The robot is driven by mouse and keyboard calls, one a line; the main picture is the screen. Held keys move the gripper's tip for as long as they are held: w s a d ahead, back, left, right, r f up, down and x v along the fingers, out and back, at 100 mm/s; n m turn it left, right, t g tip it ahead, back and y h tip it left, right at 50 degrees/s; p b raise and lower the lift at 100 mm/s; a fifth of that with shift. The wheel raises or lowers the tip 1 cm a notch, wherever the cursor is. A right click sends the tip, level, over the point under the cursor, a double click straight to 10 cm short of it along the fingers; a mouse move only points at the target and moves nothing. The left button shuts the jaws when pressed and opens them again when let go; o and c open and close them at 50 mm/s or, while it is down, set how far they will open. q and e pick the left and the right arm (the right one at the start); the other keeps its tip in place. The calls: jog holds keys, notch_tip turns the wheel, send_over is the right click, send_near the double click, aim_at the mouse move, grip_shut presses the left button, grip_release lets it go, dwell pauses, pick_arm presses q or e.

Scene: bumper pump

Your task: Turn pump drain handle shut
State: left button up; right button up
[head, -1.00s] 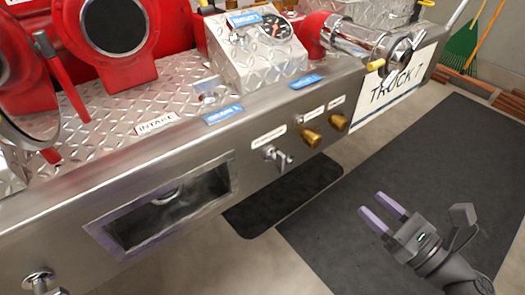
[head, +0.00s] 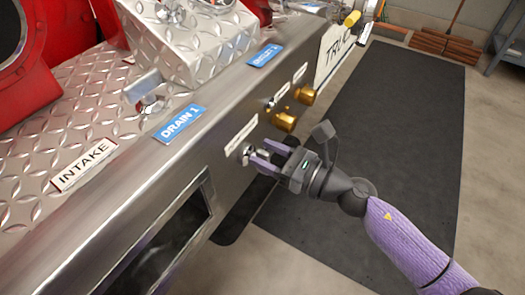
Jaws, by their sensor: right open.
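A small silver handle (head: 247,152) sticks out of the front face of the steel bumper (head: 232,111), below a white label (head: 241,133) too small to read. My right gripper (head: 264,154) is open, with its purple fingers pointing left at this handle, right up against or around its outer end. The fingers partly hide the handle, so I cannot tell its exact angle or whether they touch it. My left gripper is not in view.
Two brass caps (head: 285,121) sit on the bumper just beyond the handle. A rectangular opening (head: 178,232) is nearer. A dark mat (head: 400,120) covers the floor at right.

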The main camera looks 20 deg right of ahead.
jog(key=shift+w+a, duration=0.25)
jog(key=shift+w, duration=0.1)
grip_shut()
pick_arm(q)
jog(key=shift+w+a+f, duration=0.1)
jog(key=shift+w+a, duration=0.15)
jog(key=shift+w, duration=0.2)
